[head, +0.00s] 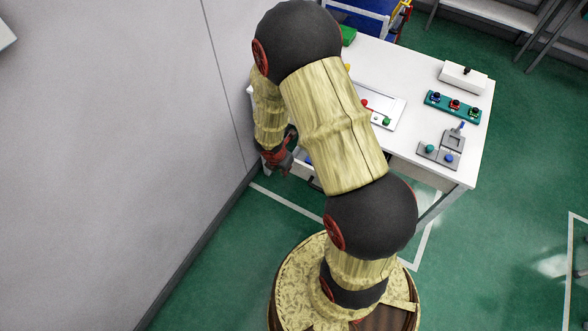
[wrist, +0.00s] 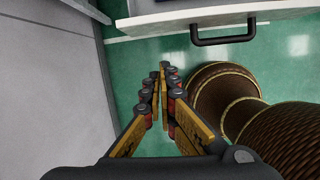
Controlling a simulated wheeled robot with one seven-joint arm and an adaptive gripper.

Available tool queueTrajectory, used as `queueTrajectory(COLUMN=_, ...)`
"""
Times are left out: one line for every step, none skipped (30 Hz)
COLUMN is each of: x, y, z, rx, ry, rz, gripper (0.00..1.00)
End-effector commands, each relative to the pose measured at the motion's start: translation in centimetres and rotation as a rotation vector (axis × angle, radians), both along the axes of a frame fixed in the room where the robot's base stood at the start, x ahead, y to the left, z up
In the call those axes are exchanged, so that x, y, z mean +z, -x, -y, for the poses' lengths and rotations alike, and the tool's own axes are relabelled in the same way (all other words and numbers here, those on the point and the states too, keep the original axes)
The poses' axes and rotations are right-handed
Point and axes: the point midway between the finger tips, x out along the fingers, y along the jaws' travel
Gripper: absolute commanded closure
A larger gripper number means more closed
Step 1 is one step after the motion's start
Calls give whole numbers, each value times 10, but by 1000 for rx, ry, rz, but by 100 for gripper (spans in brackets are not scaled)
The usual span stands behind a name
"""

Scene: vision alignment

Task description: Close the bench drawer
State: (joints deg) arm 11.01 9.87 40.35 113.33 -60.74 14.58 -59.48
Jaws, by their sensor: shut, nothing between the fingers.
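The white bench drawer (head: 303,168) sticks out from under the bench in the head view, mostly hidden behind my arm. Something blue shows inside it. In the wrist view its white front (wrist: 160,24) crosses the top, with a dark bar handle (wrist: 223,38). My gripper (head: 277,162) is low beside the wall, just left of the drawer. In the wrist view my gripper (wrist: 161,78) has its fingers together and empty, pointing below the drawer front and left of the handle. It appears apart from both.
The white bench (head: 410,75) carries a tray, a teal board with knobs (head: 453,106) and grey fixtures (head: 442,148). A grey wall (head: 140,120) stands close to my gripper's left.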

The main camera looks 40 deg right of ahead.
Motion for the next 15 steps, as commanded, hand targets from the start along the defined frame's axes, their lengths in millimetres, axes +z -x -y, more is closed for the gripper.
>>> queueTrajectory(x=-7, y=4, z=-1, rx=35, ry=-6, rz=-20, gripper=100)
queueTrajectory(x=-11, y=6, z=-2, rx=51, ry=-9, rz=-27, gripper=100)
queueTrajectory(x=-15, y=7, z=-2, rx=69, ry=-11, rz=-34, gripper=100)
queueTrajectory(x=-18, y=7, z=-2, rx=79, ry=-12, rz=-37, gripper=100)
queueTrajectory(x=-21, y=7, z=-2, rx=85, ry=-13, rz=-40, gripper=100)
queueTrajectory(x=-25, y=8, z=-2, rx=89, ry=-14, rz=-42, gripper=100)
queueTrajectory(x=-28, y=8, z=-2, rx=90, ry=-15, rz=-43, gripper=100)
queueTrajectory(x=-32, y=8, z=-1, rx=90, ry=-15, rz=-44, gripper=100)
queueTrajectory(x=-37, y=7, z=0, rx=89, ry=-14, rz=-42, gripper=100)
queueTrajectory(x=-42, y=6, z=1, rx=89, ry=-14, rz=-42, gripper=100)
queueTrajectory(x=-47, y=6, z=2, rx=87, ry=-14, rz=-43, gripper=100)
queueTrajectory(x=-55, y=6, z=4, rx=87, ry=-14, rz=-43, gripper=100)
queueTrajectory(x=-61, y=5, z=5, rx=88, ry=-14, rz=-42, gripper=100)
queueTrajectory(x=-67, y=5, z=7, rx=87, ry=-14, rz=-43, gripper=100)
queueTrajectory(x=-74, y=4, z=9, rx=86, ry=-14, rz=-41, gripper=100)
